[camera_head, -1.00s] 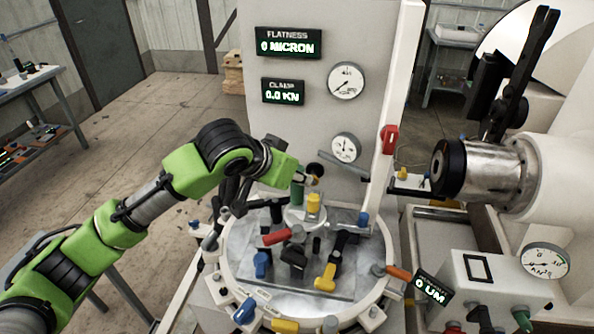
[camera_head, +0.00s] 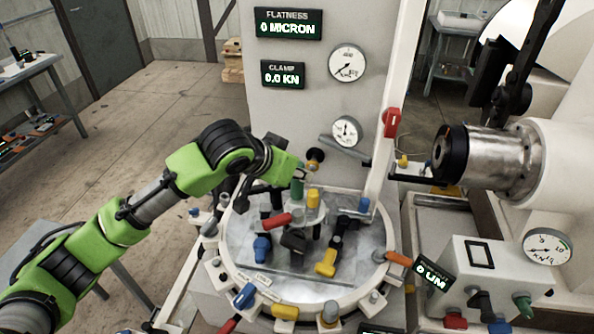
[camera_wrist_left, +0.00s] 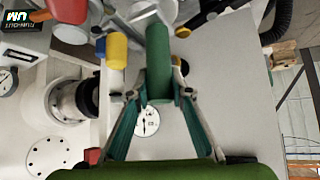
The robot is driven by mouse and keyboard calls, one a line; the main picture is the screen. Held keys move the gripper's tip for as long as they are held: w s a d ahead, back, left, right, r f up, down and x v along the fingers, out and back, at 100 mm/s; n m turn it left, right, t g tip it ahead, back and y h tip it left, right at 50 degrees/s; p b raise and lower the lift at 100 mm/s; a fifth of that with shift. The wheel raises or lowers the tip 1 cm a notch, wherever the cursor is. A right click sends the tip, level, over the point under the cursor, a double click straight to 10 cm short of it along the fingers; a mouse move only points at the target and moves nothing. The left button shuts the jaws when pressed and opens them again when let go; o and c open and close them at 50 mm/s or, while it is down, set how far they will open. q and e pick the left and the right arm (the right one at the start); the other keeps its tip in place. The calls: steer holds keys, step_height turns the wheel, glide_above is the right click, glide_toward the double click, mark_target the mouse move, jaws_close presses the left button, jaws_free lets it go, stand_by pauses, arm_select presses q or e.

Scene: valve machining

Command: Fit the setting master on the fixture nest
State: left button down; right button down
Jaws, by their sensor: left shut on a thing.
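My left gripper (camera_head: 297,176) is shut on a green upright cylinder (camera_head: 297,188) over the back of the round fixture table. In the left wrist view the gripper (camera_wrist_left: 158,96) has a finger on each side of the green cylinder (camera_wrist_left: 158,62). A pale grey round piece (camera_wrist_left: 150,14) lies beyond its far end; whether they are joined or touching is unclear. A yellow cylinder (camera_head: 313,198) stands just right of the green one. The fixture's round plate (camera_head: 240,240) carries several clamps. I cannot tell for certain which part is the setting master or the nest. My right gripper is not in view.
A red handle (camera_head: 277,220), a blue knob (camera_head: 262,247) and a yellow clamp handle (camera_head: 326,262) crowd the plate. A slanted white post (camera_head: 385,150) rises at right. A metal spindle (camera_head: 495,160) projects from the right. The panel (camera_head: 300,110) with gauges stands behind.

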arm_select(q)
steer(key=shift+r+p, duration=0.2)
steer(key=shift+p, duration=0.85)
stand_by(1.1)
steer(key=shift+f, duration=1.2)
stand_by(0.4)
steer(key=c, duration=1.8)
jaws_free()
steer(key=shift+o, duration=0.2)
steer(key=shift+s+f, duration=0.15)
steer(key=v, duration=1.2)
